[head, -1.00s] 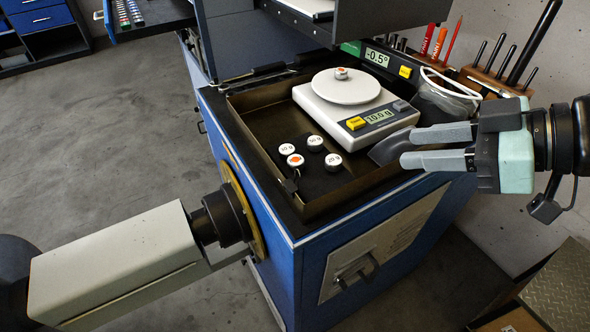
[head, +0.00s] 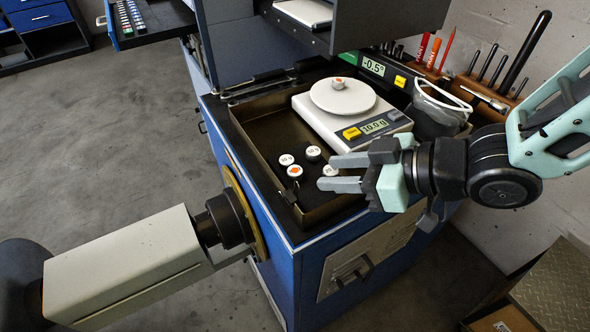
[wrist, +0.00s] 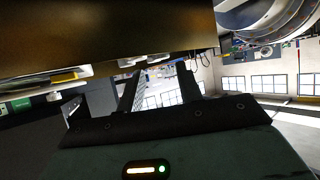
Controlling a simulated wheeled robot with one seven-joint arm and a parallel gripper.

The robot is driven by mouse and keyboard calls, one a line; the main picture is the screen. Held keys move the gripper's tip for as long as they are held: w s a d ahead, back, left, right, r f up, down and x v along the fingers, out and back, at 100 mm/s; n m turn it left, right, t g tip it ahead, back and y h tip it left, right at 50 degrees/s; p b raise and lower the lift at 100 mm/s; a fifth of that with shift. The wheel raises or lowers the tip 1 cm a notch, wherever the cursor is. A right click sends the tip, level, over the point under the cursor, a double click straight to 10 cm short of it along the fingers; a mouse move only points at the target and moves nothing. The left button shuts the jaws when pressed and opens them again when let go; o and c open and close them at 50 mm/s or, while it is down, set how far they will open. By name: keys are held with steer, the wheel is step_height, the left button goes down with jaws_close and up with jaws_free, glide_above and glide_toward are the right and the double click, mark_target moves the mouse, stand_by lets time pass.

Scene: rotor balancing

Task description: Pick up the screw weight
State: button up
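Small round weights sit in the dark tray in the head view: a white-topped one (head: 286,160), another white-topped one (head: 313,153), one with an orange mark (head: 294,172), and one partly hidden by my fingers (head: 329,169). Another small weight with an orange mark (head: 338,83) rests on the scale's round pan. I cannot tell which one is the screw weight. My gripper (head: 345,173) is open and empty, fingers pointing left, overlapping the tray's right part in the picture. In the wrist view its two fingers (wrist: 160,90) stand apart with nothing between them.
The scale (head: 372,127), reading 10.0 g, stands behind the gripper in the tray (head: 244,142). Tools stand in a wooden rack (head: 480,92) at the right. A grey shaft housing (head: 125,265) sticks out at the front left. A display reads -0.5°.

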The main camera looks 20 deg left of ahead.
mark_target(302, 173)
steer(key=shift+p+x, duration=0.55)
steer(key=shift+x, duration=2.55)
steer(key=c, duration=0.8)
